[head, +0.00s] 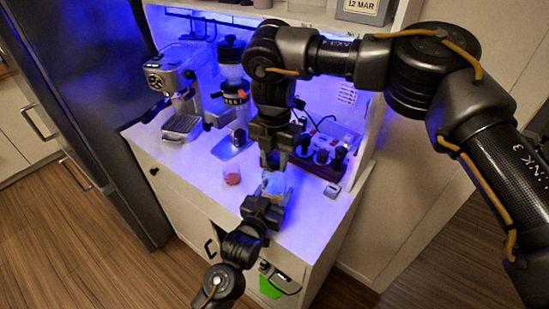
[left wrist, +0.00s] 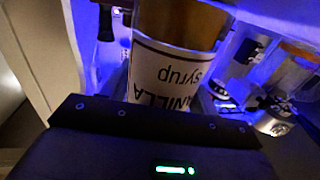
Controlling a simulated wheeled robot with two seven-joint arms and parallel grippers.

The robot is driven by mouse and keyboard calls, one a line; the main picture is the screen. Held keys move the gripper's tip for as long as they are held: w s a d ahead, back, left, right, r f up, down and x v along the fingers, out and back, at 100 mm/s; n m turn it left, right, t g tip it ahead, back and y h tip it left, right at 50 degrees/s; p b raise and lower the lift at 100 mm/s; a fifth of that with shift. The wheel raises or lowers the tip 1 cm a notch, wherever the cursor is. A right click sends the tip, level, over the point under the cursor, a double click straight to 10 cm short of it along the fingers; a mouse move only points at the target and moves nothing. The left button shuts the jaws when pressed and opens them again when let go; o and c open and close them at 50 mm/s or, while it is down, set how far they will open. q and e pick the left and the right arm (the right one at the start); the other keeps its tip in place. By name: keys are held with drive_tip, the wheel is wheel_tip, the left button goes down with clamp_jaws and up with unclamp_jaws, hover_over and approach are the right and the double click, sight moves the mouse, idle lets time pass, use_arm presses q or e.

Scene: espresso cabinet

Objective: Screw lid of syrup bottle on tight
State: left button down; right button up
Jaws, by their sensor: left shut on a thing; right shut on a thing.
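The syrup bottle (head: 275,184) stands on the front part of the counter, between my two grippers. In the left wrist view, the bottle (left wrist: 170,78) shows a white label reading "VANILLA syrup" upside down and amber contents. My left gripper (head: 266,203) comes in from the front and is shut on the bottle's body. My right gripper (head: 275,158) points down from above and is shut at the bottle's top, where the lid sits. The lid is hidden by the fingers, so how it sits on the neck cannot be seen.
A small glass with reddish contents (head: 232,176) stands left of the bottle. Behind are the espresso machine (head: 174,82), the grinder (head: 232,92) and a dark box of several tools (head: 320,155). A small pale object (head: 332,190) lies at right. The counter's front left is clear.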

drive_tip(key=o, duration=1.1)
drive_tip(key=shift+r, duration=2.25)
drive_tip(key=shift+c, duration=0.7)
